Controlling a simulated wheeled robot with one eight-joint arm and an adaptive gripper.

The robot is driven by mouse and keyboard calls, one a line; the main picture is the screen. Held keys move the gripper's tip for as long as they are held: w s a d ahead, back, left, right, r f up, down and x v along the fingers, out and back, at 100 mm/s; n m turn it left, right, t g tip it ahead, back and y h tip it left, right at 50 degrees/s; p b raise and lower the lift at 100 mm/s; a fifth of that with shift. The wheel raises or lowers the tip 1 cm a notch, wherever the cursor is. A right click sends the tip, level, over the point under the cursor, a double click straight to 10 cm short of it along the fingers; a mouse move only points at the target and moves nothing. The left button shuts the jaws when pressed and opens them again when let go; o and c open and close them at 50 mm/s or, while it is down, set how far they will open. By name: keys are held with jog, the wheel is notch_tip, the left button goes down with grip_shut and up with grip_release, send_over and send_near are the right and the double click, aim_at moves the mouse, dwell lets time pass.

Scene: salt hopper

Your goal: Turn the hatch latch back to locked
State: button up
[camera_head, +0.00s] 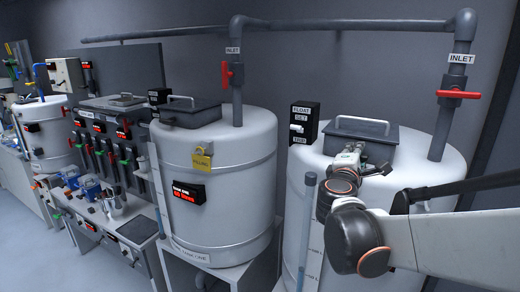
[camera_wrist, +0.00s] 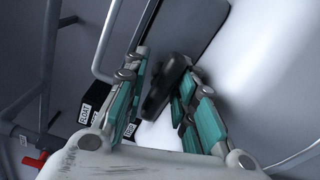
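The hatch latch (camera_wrist: 168,85) is a short black lever at the edge of the dark grey hatch lid (camera_head: 368,139) on the right white tank (camera_head: 300,190). In the wrist view the lever stands between the teal-padded fingers of my gripper (camera_wrist: 163,72). A gap shows between the lever and the left finger. The right finger is close beside it, and I cannot tell whether they touch. In the head view my gripper (camera_head: 372,167) is at the lid's front edge and hides the latch.
A black float switch box (camera_head: 304,122) stands left of the hatch; it also shows in the wrist view (camera_wrist: 95,103). A light lid handle (camera_head: 362,124) rises above the lid. A grey inlet pipe with a red valve (camera_head: 459,94) stands at right. Another white tank (camera_head: 220,170) stands left.

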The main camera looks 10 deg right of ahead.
jog(key=n, duration=0.4)
jog(key=shift+s+r, duration=0.1)
jog(key=shift+s, duration=0.3)
jog(key=n+p, duration=0.1)
jog(key=n, duration=0.3)
jog(key=shift+w+r, duration=0.1)
jog(key=n, duration=0.3)
jog(key=n+p, duration=0.1)
jog(key=n, duration=0.2)
jog(key=shift+w+a+r, duration=0.1)
jog(key=shift+w+a, duration=0.1)
jog(key=shift+s+a+n, duration=0.2)
jog(key=shift+a+n, duration=0.05)
jog(key=shift+n, duration=0.35)
jog(key=a+v, duration=0.1)
jog(key=v, duration=1.3)
notch_tip(320, 180, down, 12)
jog(key=w+a+m+g+b, duration=0.2)
jog(key=m+b, duration=0.8)
jog(key=m, duration=0.5)
jog(key=shift+w+r+g, duration=0.15)
jog(key=shift+w+g, duration=0.15)
jog(key=shift+g, duration=0.3)
